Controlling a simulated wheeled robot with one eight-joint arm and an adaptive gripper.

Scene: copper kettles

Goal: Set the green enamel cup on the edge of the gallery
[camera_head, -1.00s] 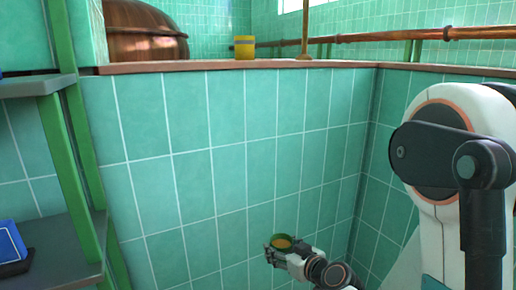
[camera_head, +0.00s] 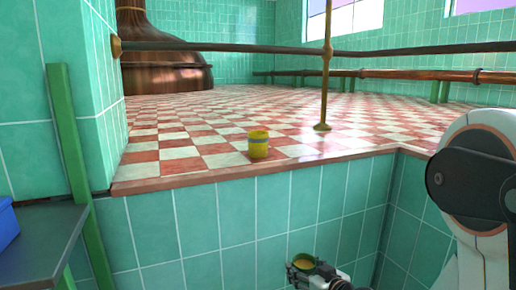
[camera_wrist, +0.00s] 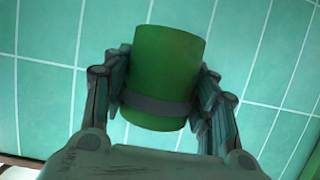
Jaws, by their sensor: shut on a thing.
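The green enamel cup (camera_wrist: 168,62) is between the two fingers of my gripper (camera_wrist: 165,100), which is shut on it; a dark band runs around the cup. In the head view the cup (camera_head: 304,261) is low in front of the tiled wall, its open top showing a yellowish-brown inside. My gripper (camera_head: 305,272) holds it below the gallery edge (camera_head: 250,172), apart from it. The gallery floor (camera_head: 200,140) is red and white checkered, with a reddish-brown edge strip.
A yellow cup (camera_head: 258,145) with a darker band stands on the gallery near its edge. A brass post (camera_head: 325,85) and a dark rail (camera_head: 230,47) cross the gallery; a copper kettle (camera_head: 165,70) stands behind. A shelf (camera_head: 40,240) with a blue thing (camera_head: 6,225) is at left.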

